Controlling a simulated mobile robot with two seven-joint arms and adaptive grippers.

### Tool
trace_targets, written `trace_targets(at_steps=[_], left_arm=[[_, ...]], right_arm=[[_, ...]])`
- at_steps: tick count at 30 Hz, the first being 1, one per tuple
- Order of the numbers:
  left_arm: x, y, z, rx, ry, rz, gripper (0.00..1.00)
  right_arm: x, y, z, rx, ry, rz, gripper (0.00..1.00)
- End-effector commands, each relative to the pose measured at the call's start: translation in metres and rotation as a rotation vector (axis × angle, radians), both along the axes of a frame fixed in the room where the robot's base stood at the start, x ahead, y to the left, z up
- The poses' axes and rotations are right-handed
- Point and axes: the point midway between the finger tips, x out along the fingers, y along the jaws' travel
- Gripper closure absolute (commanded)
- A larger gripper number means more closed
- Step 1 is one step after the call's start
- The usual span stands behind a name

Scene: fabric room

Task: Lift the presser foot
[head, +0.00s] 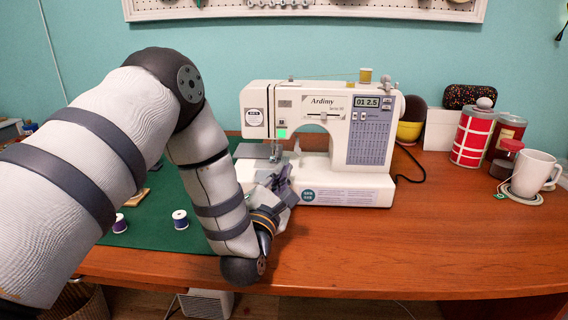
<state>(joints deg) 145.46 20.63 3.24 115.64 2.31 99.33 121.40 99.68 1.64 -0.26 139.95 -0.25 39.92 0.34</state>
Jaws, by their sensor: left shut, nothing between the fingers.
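The white sewing machine (333,178) stands on the wooden table, its needle area on the left side under the head. The presser foot (275,153) is a small metal part above the machine's bed, left of the arm opening. It is too small to tell if it is up or down. My left gripper (285,174) is in front of the machine's bed, just below and to the right of the presser foot. It is shut and empty, and hides part of the bed. My right gripper is not in view.
A green mat (147,225) with thread spools (180,219) lies on the left. At the right stand red canisters (472,135) and a white mug (534,172) on a coaster. The table's front right is clear.

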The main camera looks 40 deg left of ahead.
Motion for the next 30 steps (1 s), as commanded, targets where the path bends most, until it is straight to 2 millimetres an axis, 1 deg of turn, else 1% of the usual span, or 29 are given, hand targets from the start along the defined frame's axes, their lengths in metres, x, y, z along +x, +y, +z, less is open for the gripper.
trace_targets(at_steps=[3,6,9,21,30], left_arm=[[0.019,0.008,0.004,0.003,-0.001,0.001,1.0],[0.029,0.012,0.005,0.001,-0.001,0.0,1.0],[0.035,0.014,0.006,0.001,0.001,0.001,1.0],[0.037,0.015,0.006,-0.003,0.0,0.001,1.0],[0.043,0.013,0.006,-0.051,-0.029,0.002,1.0]], right_arm=[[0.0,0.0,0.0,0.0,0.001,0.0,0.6],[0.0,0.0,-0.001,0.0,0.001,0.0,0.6],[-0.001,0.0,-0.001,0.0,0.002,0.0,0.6],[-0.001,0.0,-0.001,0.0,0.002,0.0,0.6],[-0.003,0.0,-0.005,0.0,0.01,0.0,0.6]])
